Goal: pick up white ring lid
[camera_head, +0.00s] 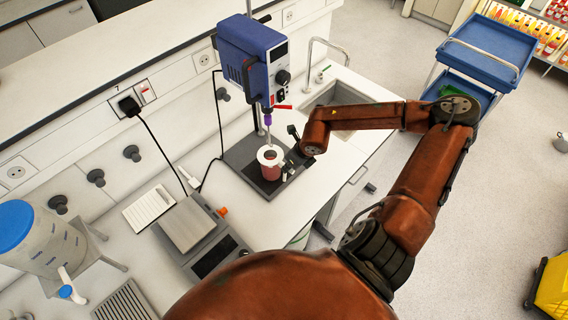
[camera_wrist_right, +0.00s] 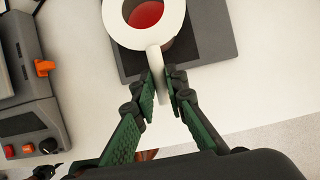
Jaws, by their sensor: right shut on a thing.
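The white ring lid (camera_wrist_right: 117,25) is a flat white ring with a short straight tab, seen at the top of the right wrist view. Red juice shows through its hole. In the head view the ring lid (camera_head: 262,154) is at the top of a clear beaker of red juice (camera_head: 271,172); I cannot tell whether it rests on the rim or is just above it. My right gripper (camera_wrist_right: 162,84) is shut on the lid's tab, one green-padded finger on each side. In the head view the right gripper (camera_head: 288,165) is at the beaker's right side. My left gripper is not in view.
A blue overhead stirrer (camera_head: 252,58) stands over the beaker, its shaft coming down near the ring. The beaker is on the dark stirrer base (camera_head: 243,154). A grey scale (camera_head: 203,240) is left of it. A sink (camera_head: 338,97) lies behind my right arm.

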